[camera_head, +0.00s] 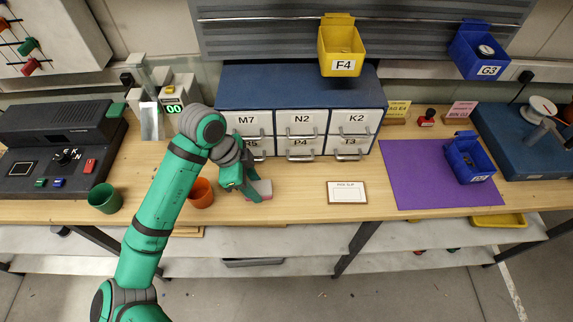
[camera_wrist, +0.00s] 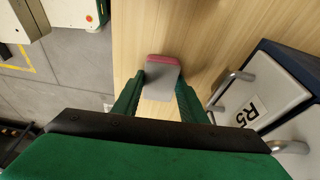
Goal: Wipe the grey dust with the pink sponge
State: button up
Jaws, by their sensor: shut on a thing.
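The pink sponge (camera_head: 264,188) is at my gripper (camera_head: 248,190), over the wooden bench in front of the drawer cabinet. In the wrist view the sponge (camera_wrist: 162,72) shows a pink edge and a grey face. It sits between the two green fingers of my gripper (camera_wrist: 159,84), which is shut on it. I cannot tell whether the sponge touches the bench top or hangs just above it. I cannot make out grey dust in either view; my arm and gripper hide part of the bench.
The drawer cabinet (camera_head: 300,88) stands behind my gripper, its handles sticking out. An orange cup (camera_head: 201,194) is just left of my gripper, a green cup (camera_head: 104,198) farther left. A pick slip card (camera_head: 346,192) and purple mat (camera_head: 415,180) lie to the right.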

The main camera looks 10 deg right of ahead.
jog(key=shift+s+d, duration=0.2)
jog(key=shift+d, duration=3.35)
jog(key=shift+s+d, duration=0.2)
jog(key=shift+d, duration=0.5)
jog(key=shift+d+r, duration=0.15)
jog(key=shift+r, duration=0.05)
notch_tip(320, 180, up, 3)
jog(key=shift+w+r, duration=0.1)
jog(key=shift+r, duration=0.05)
jog(key=shift+v, duration=0.8)
notch_tip(320, 180, up, 3)
jog(key=shift+d+r, duration=0.1)
jog(key=shift+d, duration=0.05)
